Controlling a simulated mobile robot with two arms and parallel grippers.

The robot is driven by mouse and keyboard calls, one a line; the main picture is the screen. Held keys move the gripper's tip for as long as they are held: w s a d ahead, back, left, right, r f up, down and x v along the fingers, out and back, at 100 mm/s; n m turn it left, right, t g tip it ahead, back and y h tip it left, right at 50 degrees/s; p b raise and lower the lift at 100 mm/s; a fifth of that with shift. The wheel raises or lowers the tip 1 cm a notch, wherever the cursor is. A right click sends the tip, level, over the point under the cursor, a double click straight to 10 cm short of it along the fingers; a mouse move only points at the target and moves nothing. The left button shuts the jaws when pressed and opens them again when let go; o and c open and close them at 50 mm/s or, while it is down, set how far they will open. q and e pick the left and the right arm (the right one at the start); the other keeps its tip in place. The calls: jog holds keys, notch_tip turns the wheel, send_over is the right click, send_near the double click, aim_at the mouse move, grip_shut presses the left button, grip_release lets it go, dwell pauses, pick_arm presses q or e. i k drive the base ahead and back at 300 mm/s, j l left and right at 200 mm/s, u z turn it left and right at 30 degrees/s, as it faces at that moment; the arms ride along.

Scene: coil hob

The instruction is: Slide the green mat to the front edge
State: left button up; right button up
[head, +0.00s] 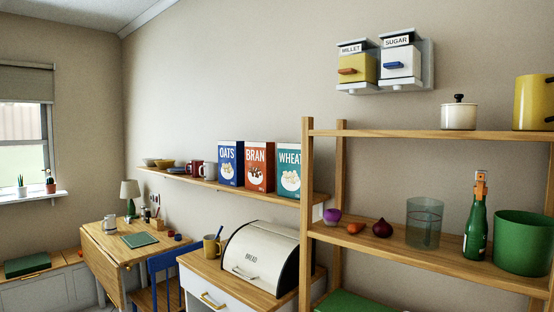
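Neither of my grippers shows in the head view. I cannot tell for sure which green thing is the mat. A flat dark green item (139,239) lies on the small wooden desk (108,257) at the left, and may be a mat or a book. A green surface (345,303) shows on the low level of the wooden shelf unit at the right, cut off by the bottom of the picture. A green slab with a yellow front piece (27,265) lies on the bench at the far left.
A blue chair (165,275) stands by the desk. The shelf unit holds a green bottle (476,225), a clear tumbler (424,222) and a green pot (523,243). No hob is visible.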

aim_at(143, 238)
jog(key=i+j+z, duration=0.5)
jog(key=j, duration=0.3)
jog(key=i+u, duration=0.1)
jog(key=u, duration=1.15)
jog(key=i+j+z, duration=0.1)
jog(key=i+j, duration=0.25)
jog(key=i, duration=0.05)
